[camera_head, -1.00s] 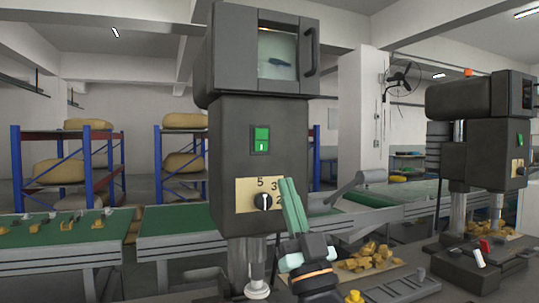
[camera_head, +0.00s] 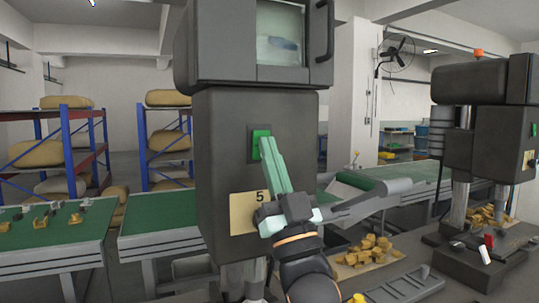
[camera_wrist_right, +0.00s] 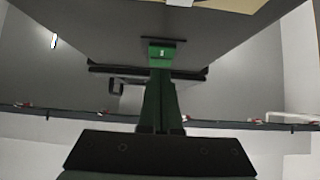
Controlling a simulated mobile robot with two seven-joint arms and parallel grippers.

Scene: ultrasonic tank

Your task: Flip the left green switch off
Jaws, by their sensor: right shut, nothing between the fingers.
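The green switch (camera_head: 257,136) sits on the front of the nearer dark grey machine (camera_head: 215,125), below its window. My right gripper (camera_head: 267,143) is shut and empty, its pale green fingers pointing up with the tips at the switch and covering part of it. In the right wrist view the switch (camera_wrist_right: 165,46) shows just beyond the fingertips (camera_wrist_right: 160,74). I cannot tell whether they touch it. The switch's position is hard to read. A second green switch (camera_head: 534,130) is on the machine at the right. My left gripper is not in view.
A yellow dial plate (camera_head: 243,214) is below the switch, its knob hidden behind my right gripper. A green conveyor (camera_head: 60,240) runs behind the machine. Yellow pieces (camera_head: 368,250) lie on the bench to the right. Shelves with sacks (camera_head: 40,153) stand at the back left.

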